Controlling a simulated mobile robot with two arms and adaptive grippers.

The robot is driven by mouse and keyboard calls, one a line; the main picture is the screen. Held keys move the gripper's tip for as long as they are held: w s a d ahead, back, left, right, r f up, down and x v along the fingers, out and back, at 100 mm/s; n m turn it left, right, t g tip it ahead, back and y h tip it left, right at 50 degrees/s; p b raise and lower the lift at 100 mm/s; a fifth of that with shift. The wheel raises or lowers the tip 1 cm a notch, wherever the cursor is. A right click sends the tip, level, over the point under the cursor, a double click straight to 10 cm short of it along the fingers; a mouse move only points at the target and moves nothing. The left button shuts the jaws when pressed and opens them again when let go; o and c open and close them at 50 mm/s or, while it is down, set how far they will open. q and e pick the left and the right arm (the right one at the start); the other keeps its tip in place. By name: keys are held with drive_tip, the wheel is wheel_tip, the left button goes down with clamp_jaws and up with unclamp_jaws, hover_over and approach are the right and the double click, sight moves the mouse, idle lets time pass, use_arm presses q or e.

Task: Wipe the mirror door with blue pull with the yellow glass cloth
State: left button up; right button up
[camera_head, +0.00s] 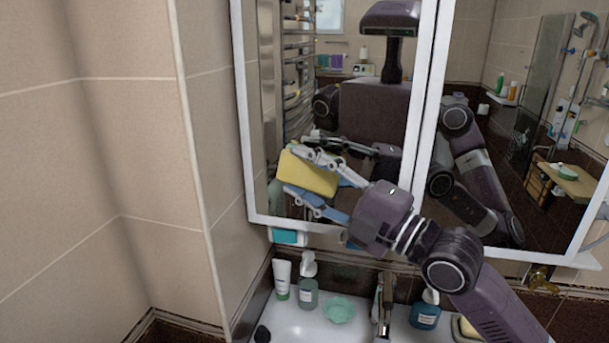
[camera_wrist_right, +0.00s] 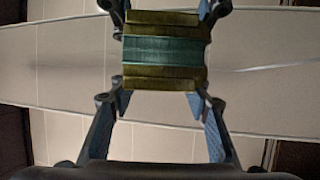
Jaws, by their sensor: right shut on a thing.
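The yellow glass cloth (camera_head: 311,178) is a thick block between the fingers of my right gripper (camera_head: 298,172), in front of the left mirror door (camera_head: 272,110). In the right wrist view the held block (camera_wrist_right: 163,75) is yellow with a teal band, and my gripper (camera_wrist_right: 163,50) is shut on it. I cannot tell whether the cloth touches the glass. The door has a white frame. A small blue piece (camera_head: 350,243) under its lower edge is partly hidden by my right gripper; I cannot tell if it is the pull. My left gripper is not in view.
A second mirror door (camera_head: 520,130) is on the right. Below are a basin (camera_head: 300,327), a tap (camera_head: 383,305), a white tube (camera_head: 282,280), pump bottles (camera_head: 307,293) and a green dish (camera_head: 339,310). A teal-and-white box (camera_head: 288,237) is under the left door. A tiled wall (camera_head: 100,150) stands left.

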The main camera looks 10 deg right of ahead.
sight(336, 178)
drive_tip(key=shift+d, duration=0.1)
idle(0.5)
drive_tip(key=shift+s+d+f+b, duration=0.1)
drive_tip(key=shift+s+d+b, duration=0.05)
drive_tip(key=shift+d+b, duration=0.35)
drive_tip(key=shift+s+d+b, duration=0.35)
drive_tip(key=shift+d+b, duration=0.05)
drive_tip(key=shift+d, duration=0.25)
drive_tip(key=shift+s+d+b, duration=0.1)
drive_tip(key=shift+d+b, duration=0.25)
drive_tip(key=shift+b, duration=0.15)
drive_tip(key=shift+s+d+b, duration=0.25)
drive_tip(key=shift+d+b, duration=0.2)
drive_tip(key=shift+d, duration=0.05)
drive_tip(key=shift+s+d, duration=0.15)
drive_tip(key=shift+d, duration=0.15)
